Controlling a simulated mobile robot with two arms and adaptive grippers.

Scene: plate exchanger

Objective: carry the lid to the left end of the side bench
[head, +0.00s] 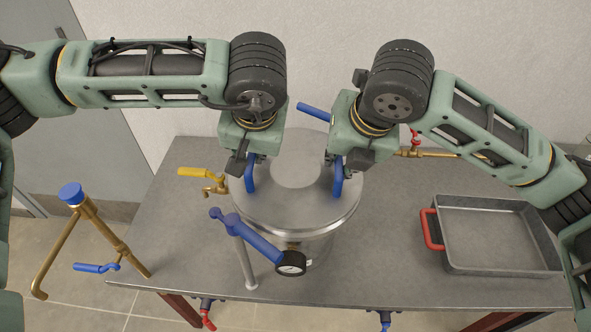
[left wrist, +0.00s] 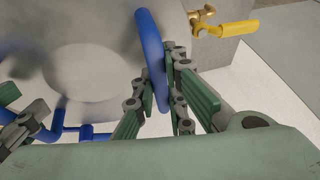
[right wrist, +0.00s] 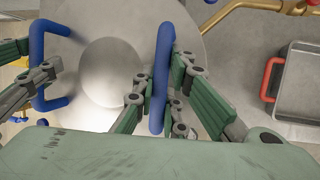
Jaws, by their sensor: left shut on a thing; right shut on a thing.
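The round metal lid (head: 275,214) sits on top of the steel vessel (head: 318,250) on the metal bench, and it looks level. It has two blue handles, one at its left and one at its right. My left gripper (head: 250,172) is shut on the left blue handle (left wrist: 150,55). My right gripper (head: 339,175) is shut on the right blue handle (right wrist: 161,80). The right wrist view shows both handles and the lid's face (right wrist: 110,70) between them. The arms partly hide the lid's far edge. I cannot tell whether the lid touches the vessel's rim.
A blue-handled clamp (head: 250,238) and a gauge (head: 290,263) are at the vessel's front. A yellow-handled valve (head: 195,173) is to its left. A grey tray (head: 490,268) with a red handle lies at right. A brass pipe (head: 105,229) with a blue cap stands at left.

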